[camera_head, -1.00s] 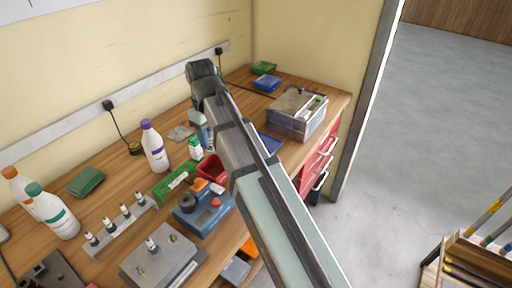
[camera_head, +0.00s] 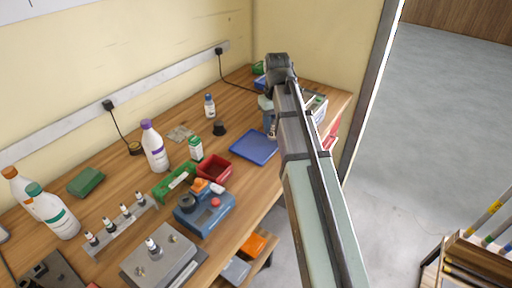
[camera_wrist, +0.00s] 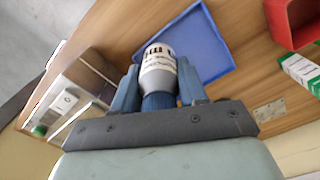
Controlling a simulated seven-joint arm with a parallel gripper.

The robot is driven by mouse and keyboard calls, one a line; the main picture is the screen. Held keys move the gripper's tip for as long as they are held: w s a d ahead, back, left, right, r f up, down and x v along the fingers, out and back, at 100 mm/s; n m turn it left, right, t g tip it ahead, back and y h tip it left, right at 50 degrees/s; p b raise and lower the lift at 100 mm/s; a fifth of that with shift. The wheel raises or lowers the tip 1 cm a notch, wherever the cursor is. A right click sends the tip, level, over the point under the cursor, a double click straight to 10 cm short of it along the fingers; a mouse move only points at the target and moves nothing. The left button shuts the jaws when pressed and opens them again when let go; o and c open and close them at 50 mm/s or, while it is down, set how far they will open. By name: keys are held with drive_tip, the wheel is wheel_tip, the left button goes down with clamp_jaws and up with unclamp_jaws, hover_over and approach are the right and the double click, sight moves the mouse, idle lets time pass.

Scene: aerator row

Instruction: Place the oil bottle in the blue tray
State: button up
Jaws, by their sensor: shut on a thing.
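My gripper (camera_wrist: 160,92) is shut on a small bottle (camera_wrist: 158,63) that I take to be the oil bottle. It has a pale body with dark print, unreadable here, and a blue cap end towards my wrist. In the head view my gripper is beside the right edge of the blue tray (camera_head: 246,150), with the bottle mostly hidden by my arm. The tray is shallow and looks empty. In the wrist view the bottle overlaps the lower left part of the blue tray (camera_wrist: 206,62); I cannot tell its height above it.
A similar small bottle (camera_head: 209,109) and a black cup (camera_head: 219,129) stand left of the tray. A red bin (camera_head: 214,168) and a green-white carton (camera_head: 196,150) are to its front left. A grey box (camera_wrist: 80,78) shows left in the wrist view.

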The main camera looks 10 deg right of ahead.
drive_tip(key=w+a+r+n, duration=0.2)
drive_tip(key=w+r, duration=0.2)
drive_tip(key=shift+s+a+f, duration=0.15)
drive_tip(key=shift+f, duration=2.4)
drive_tip(key=shift+s+a+f, duration=0.1)
drive_tip(key=shift+f, duration=2.4)
drive_tip(key=shift+f, duration=0.1)
drive_tip(key=o, duration=1.1)
wheel_tip(320, 180, up, 12)
drive_tip(key=shift+r, duration=0.1)
